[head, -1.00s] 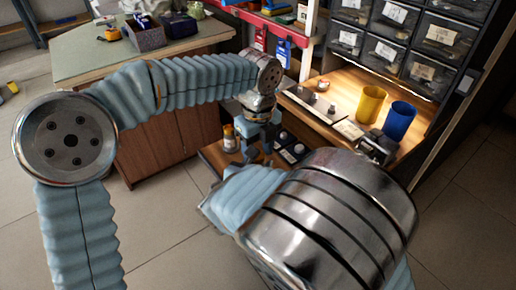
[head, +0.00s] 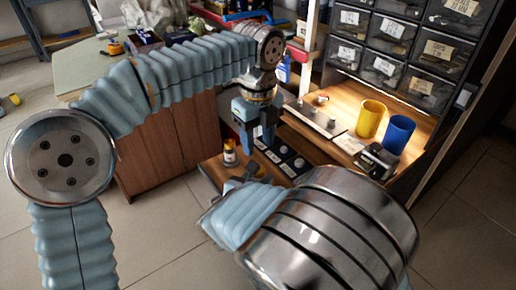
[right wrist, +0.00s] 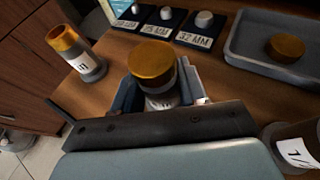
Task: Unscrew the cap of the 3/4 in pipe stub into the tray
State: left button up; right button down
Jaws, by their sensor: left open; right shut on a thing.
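My right gripper (right wrist: 155,92) is shut around an upright brass-capped stub (right wrist: 152,64) in the right wrist view. The stub's label is mostly hidden, and I cannot tell whether the jaws press the cap or the body. A grey tray (right wrist: 250,52) at the upper right holds a loose brass cap (right wrist: 288,48). In the head view my left gripper (head: 262,138) is open and empty, pointing down, above and apart from my right gripper (head: 243,182), which is partly hidden by my right arm. The tray is hidden in the head view.
Another brass-topped stub (right wrist: 78,55) stands left, and a labelled one (right wrist: 296,150) lower right. Size plates (right wrist: 192,40) with pale pieces line the back. A yellow cup (head: 369,118) and blue cup (head: 397,135) stand on the bench below drawers (head: 390,50).

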pick_arm(q)
notch_tip(320, 180, down, 8)
dwell(0.4)
jog(key=c, duration=0.8)
jog(key=o, duration=1.1)
jog(key=shift+r, duration=2.3)
pick_arm(e)
jog(key=c, duration=0.5)
grip_release()
